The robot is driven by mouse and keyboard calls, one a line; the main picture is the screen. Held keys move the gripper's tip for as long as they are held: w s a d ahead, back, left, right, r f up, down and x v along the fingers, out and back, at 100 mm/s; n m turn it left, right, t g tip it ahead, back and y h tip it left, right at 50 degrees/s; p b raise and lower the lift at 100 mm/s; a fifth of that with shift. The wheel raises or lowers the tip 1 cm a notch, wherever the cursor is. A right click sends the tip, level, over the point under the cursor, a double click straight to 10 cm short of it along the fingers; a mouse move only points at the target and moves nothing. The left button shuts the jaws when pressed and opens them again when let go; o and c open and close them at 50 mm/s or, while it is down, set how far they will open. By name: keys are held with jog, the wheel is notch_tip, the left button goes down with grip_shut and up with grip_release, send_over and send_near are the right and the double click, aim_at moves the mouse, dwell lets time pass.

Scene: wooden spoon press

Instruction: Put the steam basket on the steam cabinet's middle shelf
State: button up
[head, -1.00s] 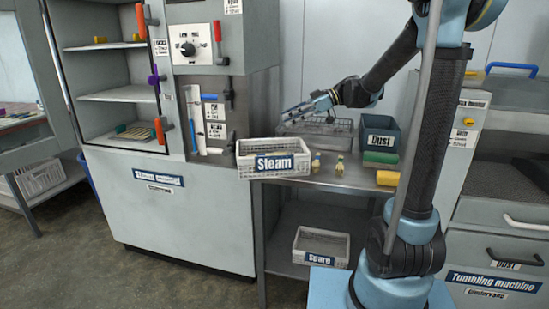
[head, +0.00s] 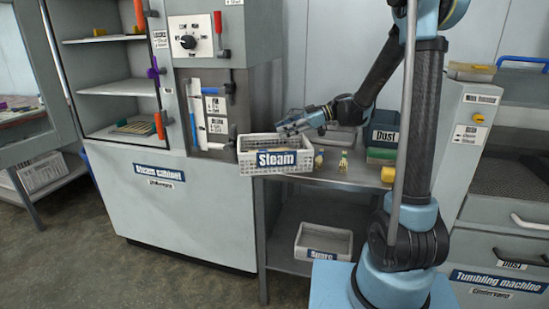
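The steam basket (head: 246,160), a pale mesh crate with a blue "Steam" label, sits upright on the left front of the metal table, its front near the table edge. My gripper (head: 284,130) is at the basket's back right rim, its fingers above or at the rim; contact and finger opening are too small to tell. The steam cabinet (head: 205,205) stands left with its shelf compartment open. Its middle shelf (head: 118,88) looks bare.
The upper shelf (head: 105,39) holds small coloured pieces, and the bottom holds a slatted rack (head: 135,127). Orange and purple handles line the opening's right edge. Small figures (head: 343,162) and a dark Dust bin (head: 384,135) stand right of the basket. A Spare basket (head: 322,243) sits below.

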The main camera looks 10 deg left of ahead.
aim_at(272, 134)
jog(key=shift+x, duration=2.75)
grip_shut()
